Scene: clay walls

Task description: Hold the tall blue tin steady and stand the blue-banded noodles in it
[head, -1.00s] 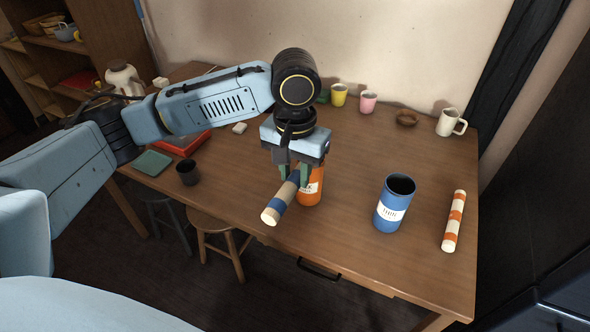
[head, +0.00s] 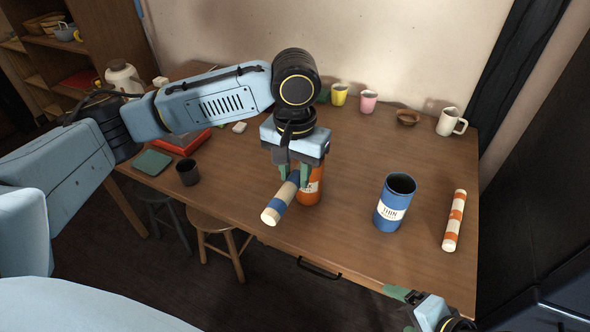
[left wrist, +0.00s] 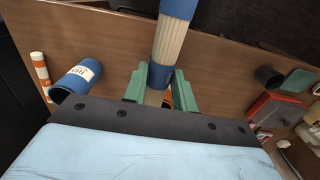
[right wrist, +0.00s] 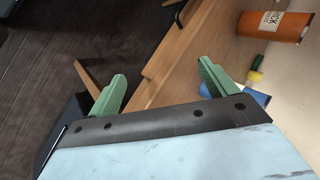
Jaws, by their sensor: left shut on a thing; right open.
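The tall blue tin (head: 394,204) stands upright on the table at right, its open top dark inside. It also shows in the left wrist view (left wrist: 75,78). My left gripper (head: 292,178) is shut on the blue-banded noodles (head: 280,200), a pale bundle with blue bands (left wrist: 167,45). It holds the bundle tilted, in front of the orange tin (head: 311,186), well left of the blue tin. My right gripper (head: 402,294) is open and empty at the table's front right edge (right wrist: 162,88), apart from the blue tin.
An orange-banded roll (head: 454,220) lies right of the blue tin. Mugs and a brown bowl (head: 408,117) stand at the back. A dark cup (head: 188,172), green mat (head: 152,162) and red box (head: 182,142) are at left. The table between the two tins is clear.

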